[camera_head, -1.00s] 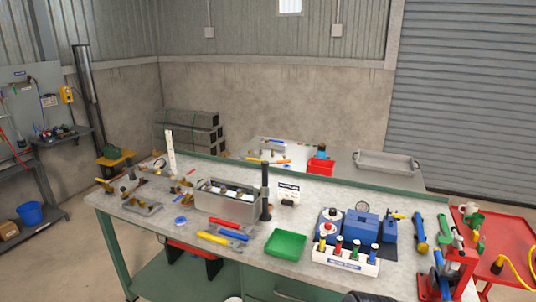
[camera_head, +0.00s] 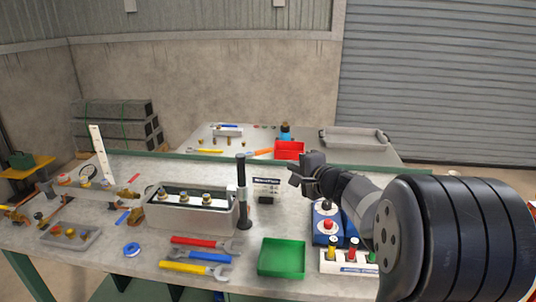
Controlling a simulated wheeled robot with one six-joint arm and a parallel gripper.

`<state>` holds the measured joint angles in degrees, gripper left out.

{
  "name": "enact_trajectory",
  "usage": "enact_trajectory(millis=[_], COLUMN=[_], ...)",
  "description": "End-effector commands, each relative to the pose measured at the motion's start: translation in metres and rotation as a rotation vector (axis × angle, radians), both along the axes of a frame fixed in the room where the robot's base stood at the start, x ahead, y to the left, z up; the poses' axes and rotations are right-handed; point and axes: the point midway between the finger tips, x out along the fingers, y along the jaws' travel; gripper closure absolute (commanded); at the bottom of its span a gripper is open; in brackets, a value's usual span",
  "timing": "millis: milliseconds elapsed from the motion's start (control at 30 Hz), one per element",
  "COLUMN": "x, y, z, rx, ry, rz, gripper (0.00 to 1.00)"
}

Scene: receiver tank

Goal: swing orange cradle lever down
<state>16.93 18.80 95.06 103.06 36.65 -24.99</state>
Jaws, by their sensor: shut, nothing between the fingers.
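My gripper (camera_head: 295,179) reaches in from the right, shut and empty, above the bench beside the black post. I cannot tell for sure which part is the orange cradle lever. A small orange bar (camera_head: 260,152) lies on the far table, left of the red tray. Orange-brown parts (camera_head: 128,193) are at the left of the grey box (camera_head: 190,219), and more orange-brown pieces (camera_head: 14,215) sit at the bench's left end. My gripper is apart from all of these. My arm hides the right part of the bench.
A black post (camera_head: 241,190) stands upright at the grey box's right end. Red, blue and yellow wrenches (camera_head: 195,268), a green tray (camera_head: 282,258) and a blue unit (camera_head: 322,235) are on the bench. A red tray (camera_head: 289,150) and metal tray (camera_head: 354,139) are behind.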

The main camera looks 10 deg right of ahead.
Motion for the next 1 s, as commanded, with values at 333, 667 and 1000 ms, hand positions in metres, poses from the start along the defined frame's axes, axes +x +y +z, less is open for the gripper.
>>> enact_trajectory(millis=[333, 667, 1000], x=[0.034, 0.087, 0.125], y=[0.009, 0.027, 0.041], z=[-0.005, -0.016, -0.024], rx=[0.011, 0.011, 0.01], ry=[-0.001, -0.001, -0.002], rz=[-0.007, -0.007, -0.008], gripper=[1.0, 1.0, 1.0])
